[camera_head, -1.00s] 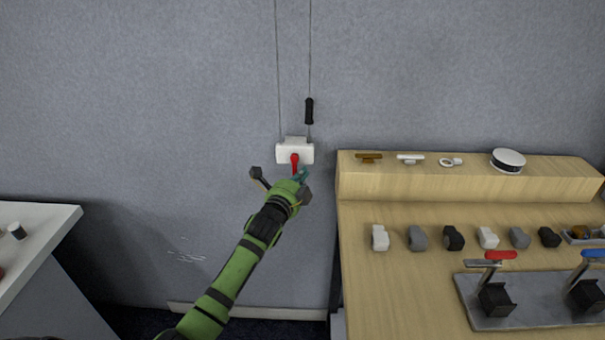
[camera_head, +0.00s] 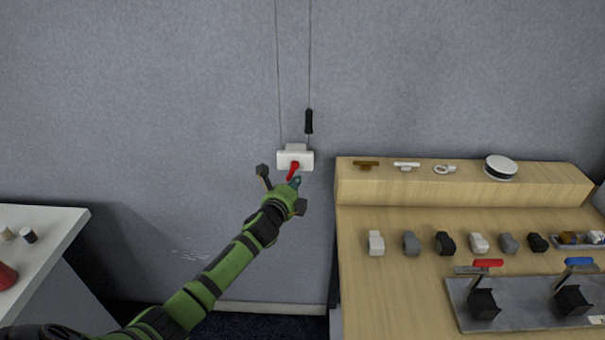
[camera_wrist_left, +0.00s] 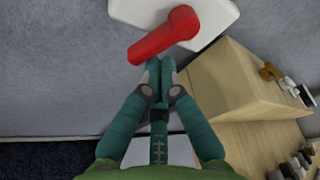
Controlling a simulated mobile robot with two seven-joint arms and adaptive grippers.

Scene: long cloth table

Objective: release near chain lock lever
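The chain lock is a white box (camera_head: 305,160) on the grey wall with a red lever (camera_head: 293,171). The lever slants down to the left. In the left wrist view the red lever (camera_wrist_left: 165,34) crosses in front of the white box (camera_wrist_left: 220,14). My left gripper (camera_head: 295,182) is just below the lever. In the left wrist view its teal fingers (camera_wrist_left: 160,64) are drawn together, with nothing seen between them. Their tips are at the lever's lower edge; I cannot tell whether they touch it. My right gripper is not in view.
Two thin cords run up from the box, one with a black handle (camera_head: 309,121). A wooden bench (camera_head: 400,300) with a raised ledge, several small blocks and a clamp plate (camera_head: 520,318) stands at the right. A white table (camera_head: 50,225) stands at the left.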

